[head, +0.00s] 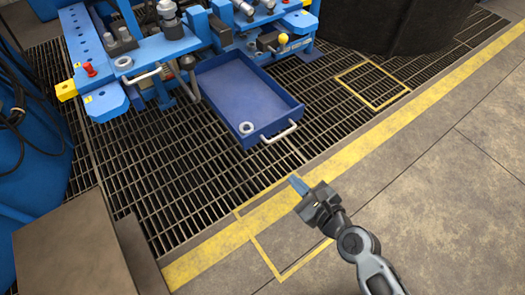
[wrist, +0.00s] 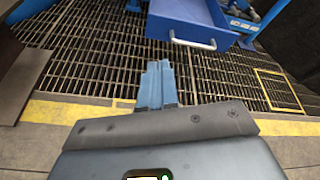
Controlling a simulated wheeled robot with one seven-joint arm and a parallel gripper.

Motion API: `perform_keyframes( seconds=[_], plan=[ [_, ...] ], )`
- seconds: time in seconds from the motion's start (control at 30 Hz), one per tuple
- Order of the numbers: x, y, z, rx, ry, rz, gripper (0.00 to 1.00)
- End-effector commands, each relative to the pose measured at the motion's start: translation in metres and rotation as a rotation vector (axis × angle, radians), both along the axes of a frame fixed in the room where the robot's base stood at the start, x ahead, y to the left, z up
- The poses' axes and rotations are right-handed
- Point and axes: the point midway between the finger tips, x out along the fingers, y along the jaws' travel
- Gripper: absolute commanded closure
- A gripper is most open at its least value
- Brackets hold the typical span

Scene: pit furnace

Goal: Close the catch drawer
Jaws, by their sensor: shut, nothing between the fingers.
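The catch drawer (head: 240,92) is a blue open-topped tray, pulled out from under the blue machine (head: 150,48). A metal ring (head: 246,128) lies in its front corner. A pale bar handle (head: 279,133) is on its front face. The drawer front (wrist: 190,34) and handle (wrist: 194,44) also show at the top of the wrist view. My gripper (head: 297,184) is shut and empty, with its blue fingertips in front of the drawer and apart from the handle. The fingers (wrist: 156,84) point toward the drawer in the wrist view, a little left of the handle.
Dark floor grating (head: 200,165) lies under and around the drawer, edged by a yellow line (head: 395,122). A large black round vessel (head: 400,25) stands at the back right. A brown box-like block (head: 70,245) is at the lower left. The floor at right is clear.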

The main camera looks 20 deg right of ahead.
Motion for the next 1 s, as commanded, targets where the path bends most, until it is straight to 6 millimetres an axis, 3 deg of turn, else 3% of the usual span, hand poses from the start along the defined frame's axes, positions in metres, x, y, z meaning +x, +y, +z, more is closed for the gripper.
perform_keyframes(
  seconds=[0.03,0.07,0.2,0.3,0.47,1.0],
  plan=[
    [0.019,0.004,-0.02,0.099,0.011,-0.015,1.0],
    [0.026,0.007,-0.024,0.154,0.021,-0.024,1.0],
    [0.051,0.015,-0.032,0.332,0.054,-0.05,1.0],
    [0.058,0.017,-0.034,0.382,0.064,-0.057,1.0],
    [0.071,0.022,-0.037,0.391,0.065,-0.057,1.0],
    [0.161,0.051,-0.062,0.386,0.064,-0.056,1.0]
  ],
)
